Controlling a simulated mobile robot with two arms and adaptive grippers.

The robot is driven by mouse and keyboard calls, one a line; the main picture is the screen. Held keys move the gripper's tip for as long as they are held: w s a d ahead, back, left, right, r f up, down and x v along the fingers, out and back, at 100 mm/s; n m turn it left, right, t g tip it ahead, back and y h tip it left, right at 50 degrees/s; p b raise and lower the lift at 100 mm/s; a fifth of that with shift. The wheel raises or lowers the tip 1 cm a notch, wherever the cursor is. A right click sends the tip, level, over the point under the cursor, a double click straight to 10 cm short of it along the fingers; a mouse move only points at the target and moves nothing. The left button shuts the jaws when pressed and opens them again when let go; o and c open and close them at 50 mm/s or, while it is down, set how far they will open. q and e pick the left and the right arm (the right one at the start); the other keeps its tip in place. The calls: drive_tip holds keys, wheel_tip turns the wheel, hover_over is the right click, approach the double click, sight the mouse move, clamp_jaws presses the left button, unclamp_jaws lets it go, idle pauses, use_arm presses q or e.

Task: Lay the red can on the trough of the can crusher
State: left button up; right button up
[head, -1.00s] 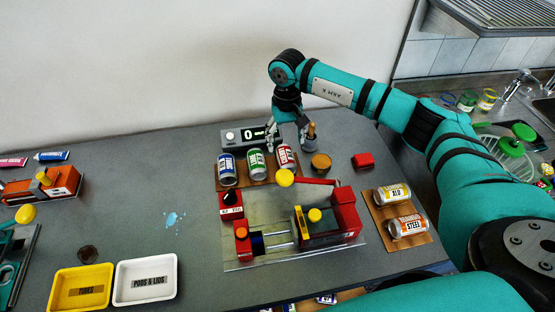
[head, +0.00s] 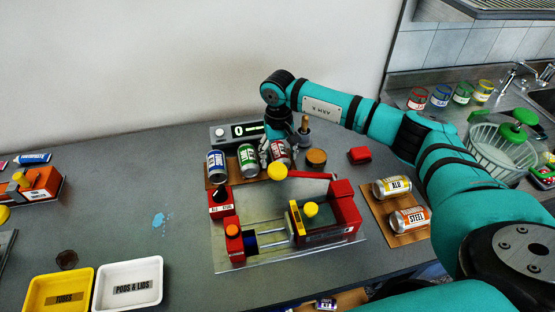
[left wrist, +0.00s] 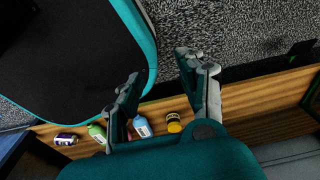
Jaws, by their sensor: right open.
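The red can (head: 280,152) stands upright at the right end of a row on a brown board, beside a green can (head: 248,158) and a blue can (head: 216,165). My right gripper (head: 278,156) is open, its fingers low on either side of the red can; whether they touch it is unclear. The can crusher (head: 343,210) stands in front of the row, with red end blocks, a yellow-knobbed lever and a trough (head: 270,239) with metal rods. No can lies in the trough. My left gripper (left wrist: 160,72) is open and empty in the left wrist view, above the floor.
A display box (head: 238,132) stands behind the cans. A round brown pot (head: 316,158) and a red block (head: 360,155) are to their right. Two cans lie on a board (head: 408,238) right of the crusher. Yellow (head: 35,305) and white (head: 156,298) trays are front left.

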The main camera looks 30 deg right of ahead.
sight(279, 149)
drive_tip(key=shift+r, duration=0.1)
drive_tip(key=shift+c, duration=1)
drive_tip(key=c, duration=0.5)
drive_tip(key=shift+r+p, duration=0.85)
drive_tip(key=shift+r, duration=0.65)
drive_tip(key=shift+c, duration=0.2)
drive_tip(key=shift+r+p, duration=0.4)
drive_tip(key=shift+r, duration=0.5)
use_arm(q)
drive_tip(key=shift+s+r, duration=0.25)
drive_tip(key=shift+r, duration=0.35)
drive_tip(key=shift+s+r, duration=0.25)
drive_tip(key=shift+r, duration=0.35)
use_arm(e)
drive_tip(key=shift+r, duration=0.1)
drive_tip(key=shift+r, duration=0.1)
